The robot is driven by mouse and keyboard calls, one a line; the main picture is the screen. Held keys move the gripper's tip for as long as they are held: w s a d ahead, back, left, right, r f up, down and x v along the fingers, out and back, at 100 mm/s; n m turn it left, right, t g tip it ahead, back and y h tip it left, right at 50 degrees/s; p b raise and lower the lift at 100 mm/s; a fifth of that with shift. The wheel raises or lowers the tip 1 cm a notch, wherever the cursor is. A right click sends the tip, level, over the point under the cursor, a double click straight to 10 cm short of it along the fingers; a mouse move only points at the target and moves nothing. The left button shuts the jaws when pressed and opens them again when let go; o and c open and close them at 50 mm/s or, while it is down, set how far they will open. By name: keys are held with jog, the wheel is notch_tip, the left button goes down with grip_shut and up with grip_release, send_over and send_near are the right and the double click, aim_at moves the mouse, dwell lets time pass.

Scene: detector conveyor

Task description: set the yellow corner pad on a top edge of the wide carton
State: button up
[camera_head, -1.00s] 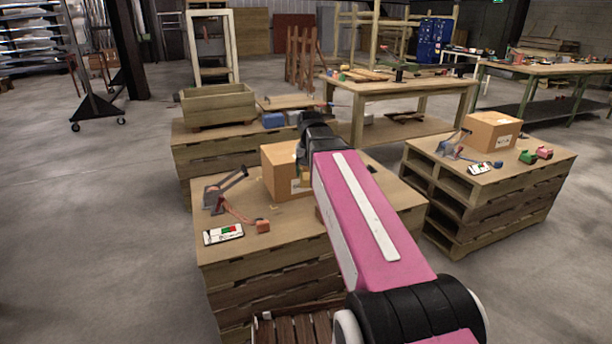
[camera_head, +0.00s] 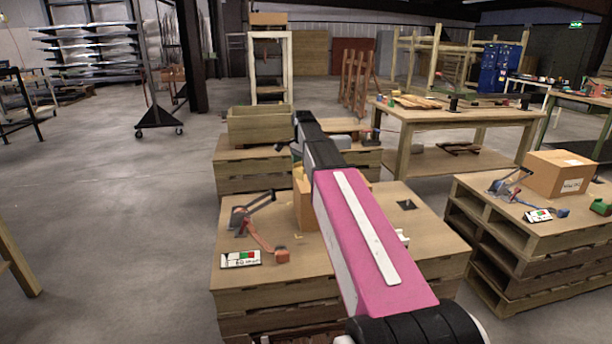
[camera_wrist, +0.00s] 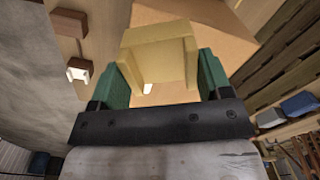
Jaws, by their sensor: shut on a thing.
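The yellow corner pad (camera_wrist: 160,58) is between the two green fingers of my gripper (camera_wrist: 165,78) in the wrist view. My gripper is shut on it. A brown carton (camera_wrist: 222,42) shows behind and beside the pad; I cannot tell whether they touch. In the head view, a carton (camera_head: 303,208) stands on the middle pallet stack, mostly hidden behind my arm. Another carton (camera_head: 560,173) stands on the right pallet stack. I cannot tell for certain which is the wide one. My fingers and the pad are hidden in the head view.
The middle pallet stack (camera_head: 300,275) carries a lever clamp (camera_head: 250,212), a red-orange piece (camera_head: 281,254), a labelled card (camera_head: 240,259) and a small black piece (camera_head: 406,204). A wooden planter-like box (camera_head: 260,127) stands behind. Open floor (camera_head: 110,220) lies to the left.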

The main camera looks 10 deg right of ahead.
aim_at(300, 165)
jog(key=w+r+m, duration=0.1)
jog(key=w+m, duration=0.4)
jog(key=w, duration=0.2)
jog(key=shift+r, duration=0.25)
jog(key=shift+f, duration=2.45)
jog(key=shift+f, duration=2.2)
jog(key=o, duration=1)
jog(key=shift+r, duration=0.1)
